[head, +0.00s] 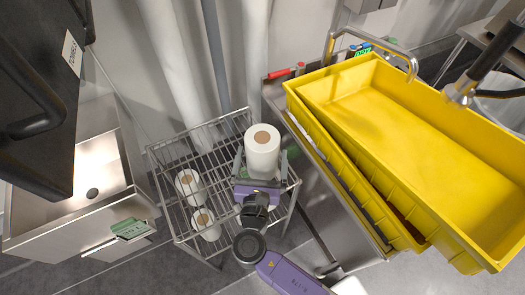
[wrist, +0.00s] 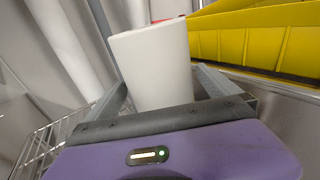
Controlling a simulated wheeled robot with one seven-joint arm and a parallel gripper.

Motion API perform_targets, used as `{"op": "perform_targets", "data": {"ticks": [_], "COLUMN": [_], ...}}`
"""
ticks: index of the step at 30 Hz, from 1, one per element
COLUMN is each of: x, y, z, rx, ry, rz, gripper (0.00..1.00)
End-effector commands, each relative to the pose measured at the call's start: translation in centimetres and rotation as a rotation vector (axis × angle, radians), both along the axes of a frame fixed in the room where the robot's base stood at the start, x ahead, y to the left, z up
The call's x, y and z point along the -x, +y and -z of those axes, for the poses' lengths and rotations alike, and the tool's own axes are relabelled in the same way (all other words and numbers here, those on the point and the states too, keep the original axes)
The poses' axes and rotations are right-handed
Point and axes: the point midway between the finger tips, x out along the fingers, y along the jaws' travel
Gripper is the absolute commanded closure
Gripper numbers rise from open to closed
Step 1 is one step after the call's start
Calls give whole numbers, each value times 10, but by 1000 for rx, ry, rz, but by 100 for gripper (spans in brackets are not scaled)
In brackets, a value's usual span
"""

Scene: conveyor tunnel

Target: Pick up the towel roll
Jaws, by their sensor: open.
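A white towel roll (head: 262,155) with a brown core stands upright at the right end of the wire rack's top. My gripper (head: 262,170) is around it, with one finger on either side. In the wrist view the towel roll (wrist: 157,66) rises between the fingers of my open gripper (wrist: 165,88). I cannot tell whether the fingers touch it. The roll's base is hidden behind the gripper body. Two more white rolls, an upper one (head: 189,185) and a lower one (head: 206,224), are in the rack at the left.
The wire rack (head: 178,140) stands beside a metal sink (head: 70,205) on the left. Yellow bins (head: 420,120) sit on a metal counter close on the right, with a tap (head: 375,42) behind. A black dispenser (head: 40,100) hangs at upper left. White pipes (head: 170,60) run behind the rack.

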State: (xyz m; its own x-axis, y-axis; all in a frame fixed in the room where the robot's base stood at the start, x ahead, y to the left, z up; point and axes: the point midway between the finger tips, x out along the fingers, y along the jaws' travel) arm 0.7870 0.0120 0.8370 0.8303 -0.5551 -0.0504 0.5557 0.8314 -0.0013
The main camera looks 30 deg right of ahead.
Motion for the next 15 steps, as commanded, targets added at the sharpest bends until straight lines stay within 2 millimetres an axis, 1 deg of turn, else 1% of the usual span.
{"op": "perform_targets", "data": {"ticks": [3,7,11,15], "x": [-14,-30,-38,-39], "y": [-9,-20,-25,-26], "z": [-6,-5,-4,-3], "rx": [-1,0,0,-2], "ry": [-2,-1,-1,-1], "rz": [2,2,0,-1], "gripper": [0,0,0,0]}}
